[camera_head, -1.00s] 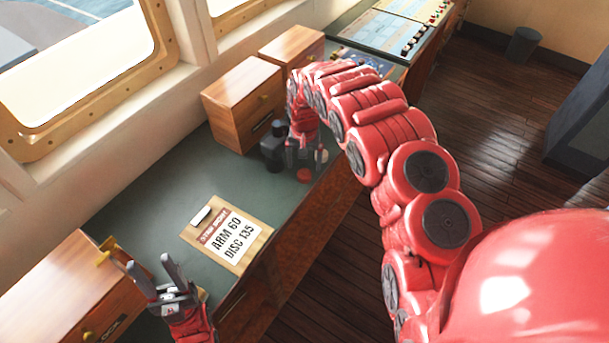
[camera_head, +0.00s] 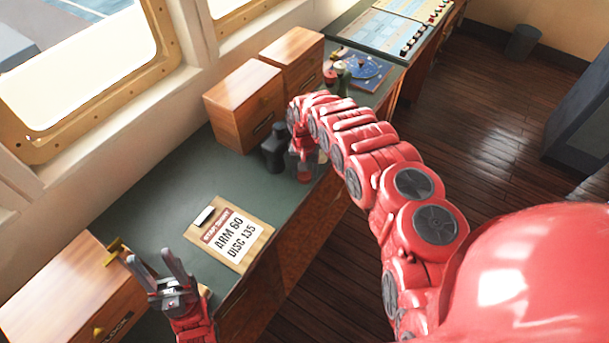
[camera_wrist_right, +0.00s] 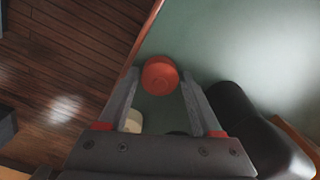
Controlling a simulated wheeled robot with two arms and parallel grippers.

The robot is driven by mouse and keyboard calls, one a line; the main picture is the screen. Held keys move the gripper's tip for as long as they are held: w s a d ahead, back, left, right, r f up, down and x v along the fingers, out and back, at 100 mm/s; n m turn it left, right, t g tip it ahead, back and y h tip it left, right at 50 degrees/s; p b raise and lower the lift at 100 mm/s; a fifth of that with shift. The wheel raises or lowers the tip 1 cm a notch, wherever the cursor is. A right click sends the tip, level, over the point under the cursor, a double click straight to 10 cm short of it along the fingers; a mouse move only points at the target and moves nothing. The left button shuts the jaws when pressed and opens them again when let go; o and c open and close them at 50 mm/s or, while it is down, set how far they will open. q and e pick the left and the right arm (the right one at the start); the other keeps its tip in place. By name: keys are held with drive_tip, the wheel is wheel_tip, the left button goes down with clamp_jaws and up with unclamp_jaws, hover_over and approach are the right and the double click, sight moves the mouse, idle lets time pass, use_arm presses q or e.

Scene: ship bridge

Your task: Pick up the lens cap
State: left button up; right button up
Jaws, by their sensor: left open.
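A round red cap-like piece (camera_wrist_right: 160,75) lies on the green desk top near its edge, and shows between my right gripper's fingertips in the right wrist view. It also shows in the head view (camera_head: 304,176). I cannot tell for sure that it is the lens cap. My right gripper (camera_wrist_right: 159,80) is open, its fingers either side of the red piece; I see no clear contact. In the head view the red arm partly hides this gripper. My left gripper (camera_head: 156,258) is open and empty at the near left, by a wooden drawer box.
A black object (camera_head: 273,148) stands close beside my right gripper; it also shows in the right wrist view (camera_wrist_right: 240,120). A pale item (camera_wrist_right: 133,121) is partly hidden behind a finger. A clipboard (camera_head: 256,254) lies mid-desk. Wooden drawer boxes (camera_head: 236,96) stand along the window.

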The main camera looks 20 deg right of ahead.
drive_tip(key=c, duration=0.9)
drive_tip(key=shift+c, duration=0.2)
